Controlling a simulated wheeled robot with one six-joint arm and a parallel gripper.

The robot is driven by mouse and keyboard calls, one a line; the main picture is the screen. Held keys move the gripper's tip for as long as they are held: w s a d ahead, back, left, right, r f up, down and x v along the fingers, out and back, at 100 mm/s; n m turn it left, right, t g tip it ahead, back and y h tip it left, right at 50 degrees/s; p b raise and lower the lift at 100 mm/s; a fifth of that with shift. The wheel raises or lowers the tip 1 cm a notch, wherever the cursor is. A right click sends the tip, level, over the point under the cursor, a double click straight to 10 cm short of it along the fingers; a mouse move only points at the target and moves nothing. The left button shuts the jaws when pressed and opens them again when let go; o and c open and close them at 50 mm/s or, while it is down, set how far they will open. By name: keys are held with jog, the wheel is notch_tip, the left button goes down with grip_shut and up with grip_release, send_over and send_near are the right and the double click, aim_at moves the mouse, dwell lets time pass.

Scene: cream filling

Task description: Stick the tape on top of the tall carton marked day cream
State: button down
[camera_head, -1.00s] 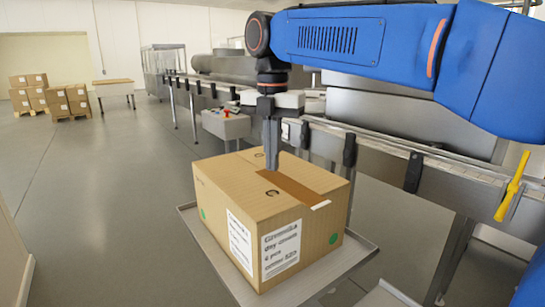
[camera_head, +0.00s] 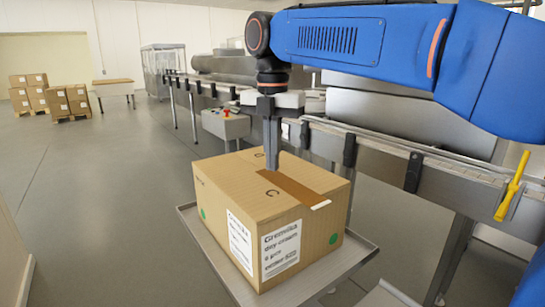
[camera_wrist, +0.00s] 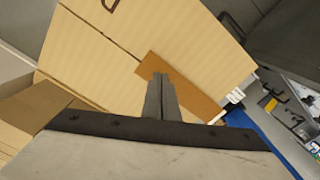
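A brown carton (camera_head: 215,190) labelled "day cream" stands closed on a metal tray; its top also fills much of the wrist view (camera_wrist: 95,65). A darker brown tape strip (camera_head: 300,191) with a white end lies along the right part of the top seam, reaching the carton's edge. It also shows in the wrist view (camera_wrist: 195,100). My gripper (camera_head: 271,166) points straight down with its fingers together, its tips at the carton top by the tape's inner end. In the wrist view the fingers (camera_wrist: 160,80) cover part of the tape. Whether they pinch any tape is hidden.
The metal tray (camera_head: 222,267) has a raised rim around the carton. A conveyor (camera_head: 385,165) with black clamps and a yellow handle (camera_head: 511,187) runs behind and to the right. Stacked cartons (camera_head: 68,103) stand far left. The floor at left is clear.

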jog(key=shift+f, duration=0.7)
dwell(0.9)
jog(key=shift+r, duration=3.05)
jog(key=shift+s, duration=0.1)
